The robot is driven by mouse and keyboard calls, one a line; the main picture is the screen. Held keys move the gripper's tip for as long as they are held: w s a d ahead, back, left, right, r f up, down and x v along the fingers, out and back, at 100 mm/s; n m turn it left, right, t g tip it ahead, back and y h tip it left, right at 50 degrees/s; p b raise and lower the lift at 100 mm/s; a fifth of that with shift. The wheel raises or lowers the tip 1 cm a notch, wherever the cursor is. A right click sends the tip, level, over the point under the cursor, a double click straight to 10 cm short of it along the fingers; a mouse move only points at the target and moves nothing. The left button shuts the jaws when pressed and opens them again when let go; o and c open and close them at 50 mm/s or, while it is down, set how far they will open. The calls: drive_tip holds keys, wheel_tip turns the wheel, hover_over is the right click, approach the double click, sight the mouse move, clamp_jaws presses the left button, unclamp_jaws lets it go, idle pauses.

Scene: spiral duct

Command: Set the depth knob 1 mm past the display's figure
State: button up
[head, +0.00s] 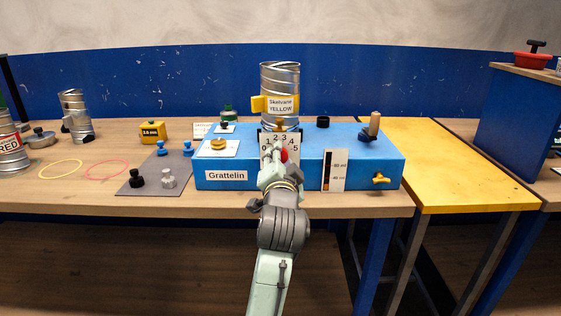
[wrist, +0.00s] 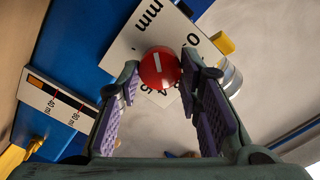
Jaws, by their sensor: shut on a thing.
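The red depth knob (head: 284,155) sits on the front of the blue Grattelin machine (head: 230,165), before a white scale plate (head: 266,145) with figures from 0 to 5. In the wrist view the round red knob (wrist: 160,68) bears a white line, and part of the plate (wrist: 125,45) shows "mm" behind it. My gripper (wrist: 168,78) is shut on the knob, one purple-padded finger on each side. It also shows in the head view (head: 279,158), covering part of the scale. I cannot tell which figure the line meets. A yellow display block (head: 152,131) carries a small mm figure, hard to read.
A spiral duct labelled Skelvane YELLOW (head: 280,90) stands upright behind the scale. A black and orange ml gauge (head: 334,170) and a yellow valve (head: 381,179) are to the right. A grey mat (head: 150,180) with several small knobs lies left. The yellow table (head: 450,160) is clear.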

drive_tip(key=shift+a+f+m+b, duration=0.1)
drive_tip(key=shift+m+b, duration=2.2)
drive_tip(key=shift+m, duration=5.45)
drive_tip(key=shift+a+f+m+b, duration=0.1)
drive_tip(key=shift+m+b, duration=2.2)
drive_tip(key=shift+m, duration=5.45)
drive_tip(key=o, duration=1.2)
drive_tip(key=shift+c, duration=0.2)
